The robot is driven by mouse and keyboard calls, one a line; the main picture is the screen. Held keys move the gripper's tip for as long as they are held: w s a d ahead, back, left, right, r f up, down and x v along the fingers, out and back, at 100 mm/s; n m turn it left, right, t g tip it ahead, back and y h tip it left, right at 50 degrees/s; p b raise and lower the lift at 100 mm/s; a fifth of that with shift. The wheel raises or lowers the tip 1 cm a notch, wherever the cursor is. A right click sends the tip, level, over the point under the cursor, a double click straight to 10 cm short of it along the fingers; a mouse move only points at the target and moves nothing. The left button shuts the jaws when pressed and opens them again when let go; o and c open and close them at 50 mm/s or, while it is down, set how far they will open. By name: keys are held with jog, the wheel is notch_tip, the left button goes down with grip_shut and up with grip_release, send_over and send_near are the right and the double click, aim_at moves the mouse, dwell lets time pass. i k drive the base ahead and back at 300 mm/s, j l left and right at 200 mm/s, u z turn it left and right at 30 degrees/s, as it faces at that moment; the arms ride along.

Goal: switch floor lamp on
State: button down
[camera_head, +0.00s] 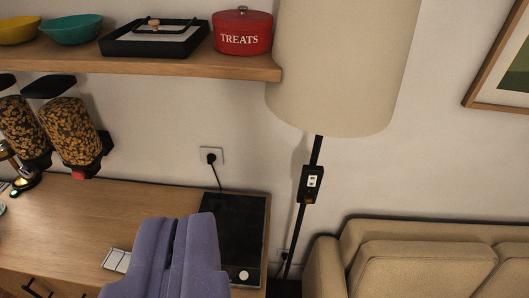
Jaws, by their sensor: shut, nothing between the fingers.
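The floor lamp has a large cream shade (345,65) at the upper middle of the view and a thin black pole (298,232) below it. A small black switch box (311,184) with a light-coloured rocker is fixed on the pole under the shade. An orange-brown spot shows low on the box. My gripper (190,222), with purple fingers, is at the lower middle, shut and empty. In the picture it is to the left of and below the switch box, apart from it. The lamp's foot is not clearly visible.
A wooden counter (70,215) with a black hob (228,235) lies to the left. A wooden shelf (180,67) with a red treats tin (243,32) juts out beside the shade. A beige sofa (420,265) stands right of the pole. A plugged wall socket (211,156) is behind the counter.

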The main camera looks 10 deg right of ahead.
aim_at(312, 177)
jog(key=i+j, duration=0.6)
jog(key=i+l, duration=0.2)
jog(key=i, duration=0.3)
